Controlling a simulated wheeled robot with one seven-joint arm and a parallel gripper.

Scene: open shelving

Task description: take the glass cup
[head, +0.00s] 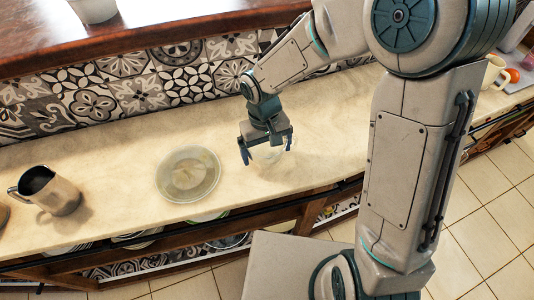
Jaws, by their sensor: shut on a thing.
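The glass cup (268,157) is clear and hard to make out against the pale countertop. It sits between the fingers of my gripper (267,151), which points down over the counter. My gripper is shut on the cup, one finger on each side of it. I cannot tell whether the cup still touches the counter.
A clear glass plate (188,174) lies left of my gripper on the counter (115,165). A metal pitcher (50,190) stands at far left. A cream mug (492,72) is at far right. A tiled wall (130,85) rises behind, and a wooden ledge (170,30) runs above.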

